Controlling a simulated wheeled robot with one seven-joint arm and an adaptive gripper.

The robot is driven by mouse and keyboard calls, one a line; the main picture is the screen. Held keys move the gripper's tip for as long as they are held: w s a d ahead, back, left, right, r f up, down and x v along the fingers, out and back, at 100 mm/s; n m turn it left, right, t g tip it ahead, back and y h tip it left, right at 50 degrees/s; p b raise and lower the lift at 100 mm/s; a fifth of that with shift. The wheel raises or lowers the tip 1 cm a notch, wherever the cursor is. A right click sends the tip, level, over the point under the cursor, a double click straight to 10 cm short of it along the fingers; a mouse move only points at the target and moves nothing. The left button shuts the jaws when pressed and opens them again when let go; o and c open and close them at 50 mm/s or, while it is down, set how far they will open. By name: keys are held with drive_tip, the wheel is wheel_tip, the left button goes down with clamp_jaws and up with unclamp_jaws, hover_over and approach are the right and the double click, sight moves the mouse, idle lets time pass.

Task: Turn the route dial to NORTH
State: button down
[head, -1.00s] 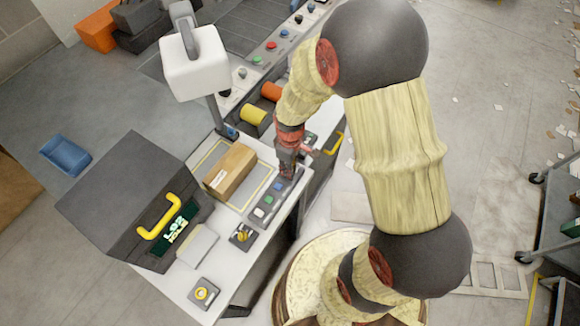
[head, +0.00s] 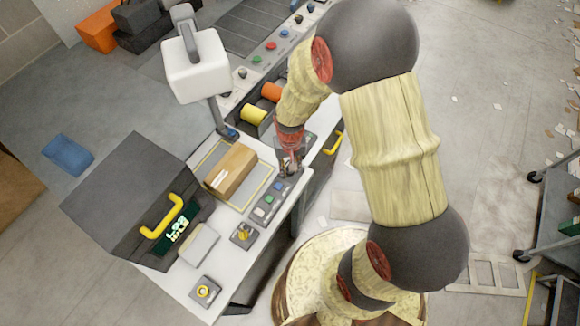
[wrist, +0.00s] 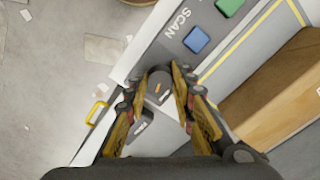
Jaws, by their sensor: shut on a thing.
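The route dial (wrist: 159,84) is a dark round knob with an orange mark on its top, seen in the wrist view. It sits on a grey panel, close to the printed word SCAN. My gripper (wrist: 156,95) has one finger on each side of the knob and is shut on it. Small white labels beside the knob are partly covered by the fingers and too small to read. In the head view my gripper (head: 290,170) is down at the far end of the button strip, and it hides the dial there.
A blue button (wrist: 196,40) and a green button (wrist: 229,4) are close to the dial. A cardboard box (head: 231,170) lies on the table beside the strip. A yellow-knobbed switch (head: 244,235) and a yellow button (head: 204,291) are nearer the front. A white-headed post (head: 197,65) stands behind.

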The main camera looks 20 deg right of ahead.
drive_tip(key=shift+m, duration=2)
drive_tip(key=c, duration=1.6)
unclamp_jaws()
drive_tip(key=shift+o, duration=0.6)
wheel_tip(320, 180, up, 12)
